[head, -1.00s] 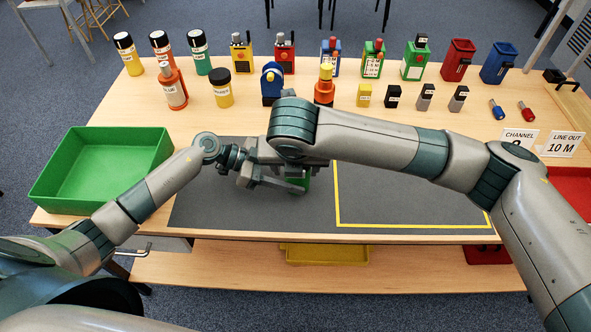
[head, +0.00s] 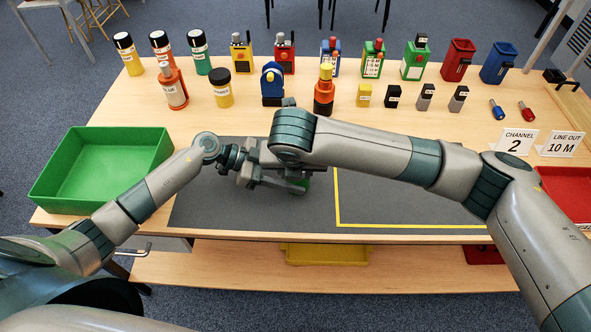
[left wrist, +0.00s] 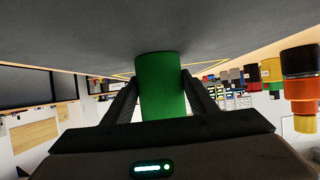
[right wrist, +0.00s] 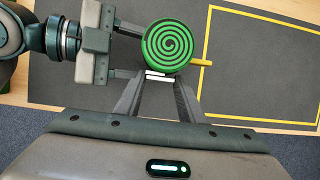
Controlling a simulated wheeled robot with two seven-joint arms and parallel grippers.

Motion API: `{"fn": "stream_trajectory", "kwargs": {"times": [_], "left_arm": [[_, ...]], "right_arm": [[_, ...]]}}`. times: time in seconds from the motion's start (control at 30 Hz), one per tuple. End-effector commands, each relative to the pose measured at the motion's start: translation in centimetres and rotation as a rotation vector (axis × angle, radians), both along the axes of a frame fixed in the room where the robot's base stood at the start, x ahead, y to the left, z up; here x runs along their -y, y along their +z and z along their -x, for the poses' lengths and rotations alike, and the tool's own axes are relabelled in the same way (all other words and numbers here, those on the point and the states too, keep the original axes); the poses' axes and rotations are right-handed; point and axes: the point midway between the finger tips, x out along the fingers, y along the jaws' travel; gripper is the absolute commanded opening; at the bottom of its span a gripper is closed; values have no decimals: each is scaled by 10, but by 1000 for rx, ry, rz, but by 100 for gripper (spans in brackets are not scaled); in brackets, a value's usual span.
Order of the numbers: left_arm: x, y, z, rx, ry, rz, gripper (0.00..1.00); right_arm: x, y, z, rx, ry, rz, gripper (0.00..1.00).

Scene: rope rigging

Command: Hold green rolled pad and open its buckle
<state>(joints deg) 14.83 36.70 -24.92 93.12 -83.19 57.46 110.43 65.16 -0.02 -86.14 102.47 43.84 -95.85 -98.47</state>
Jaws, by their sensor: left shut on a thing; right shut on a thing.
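The green rolled pad (right wrist: 167,46) shows its spiral end in the right wrist view, above the grey mat. In the left wrist view the pad (left wrist: 162,88) stands between the two fingers of my left gripper (left wrist: 160,82), which is shut on its sides. My right gripper (right wrist: 158,80) has its fingertips on a small white buckle (right wrist: 159,74) at the pad's near side and is shut on it. A yellow-orange strap end (right wrist: 202,62) sticks out to the right of the pad. In the head view my right arm hides most of the pad (head: 304,184).
A yellow outline (head: 338,200) marks the right part of the grey mat (head: 215,205), which is clear. A green tray (head: 60,185) stands at the left. Bottles, boxes and several small items line the table's back. A red tray (head: 570,195) is at the right edge.

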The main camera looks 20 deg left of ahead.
Motion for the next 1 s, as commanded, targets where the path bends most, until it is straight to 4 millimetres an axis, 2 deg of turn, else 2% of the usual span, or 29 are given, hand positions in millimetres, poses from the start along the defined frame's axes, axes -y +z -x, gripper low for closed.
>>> {"fn": "stream_trajectory", "kwargs": {"times": [0.4, 0.73, 0.77, 0.8, 0.83, 1.0], "left_arm": [[0, 0, 0, 1, 0, 0, 25], [0, 0, 0, 0, 0, -1, 25], [0, 0, 0, 0, 1, -1, 25], [0, 0, 0, 0, 1, -1, 25], [0, 0, 0, 0, 1, -1, 25], [0, 0, 0, 0, 0, -1, 25]], "right_arm": [[-3, 0, 6, 0, -248, 0, 13], [-3, 0, 7, 1, -265, -1, 13], [-3, 0, 7, 1, -265, -1, 43], [-3, 0, 7, 1, -265, -1, 52], [-3, 0, 7, 1, -264, 0, 55], [-3, 0, 7, 1, -264, 0, 55]]}}
